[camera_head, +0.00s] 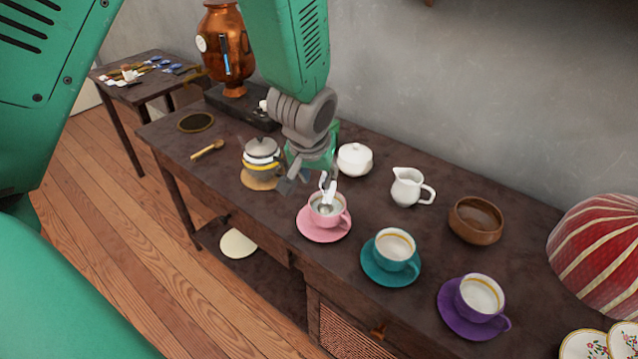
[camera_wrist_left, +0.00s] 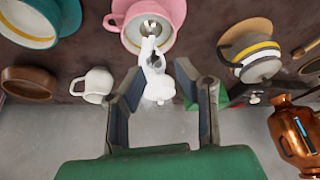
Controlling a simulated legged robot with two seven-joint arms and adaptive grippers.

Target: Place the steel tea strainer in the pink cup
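The pink cup (camera_head: 341,219) stands upright on a pink saucer (camera_head: 318,234) near the table's front edge. The steel tea strainer (camera_head: 325,208) sits in the cup's mouth, with a pale handle rising above the rim. In the left wrist view the strainer (camera_wrist_left: 150,29) shows inside the pink cup (camera_wrist_left: 172,12), its handle pointing toward my gripper. My left gripper (camera_head: 307,183) is just above and behind the cup. In the wrist view its fingers (camera_wrist_left: 158,90) are wide apart, with clear gaps to the handle. My right gripper is not in view.
A teal cup (camera_head: 394,246) and a purple cup (camera_head: 480,294) stand to the right. A white creamer (camera_head: 407,188), a lidded sugar bowl (camera_head: 354,160) and a brown bowl (camera_head: 475,220) are behind. A teapot (camera_head: 262,152) stands left of my gripper; a copper urn (camera_head: 224,45) is farther back.

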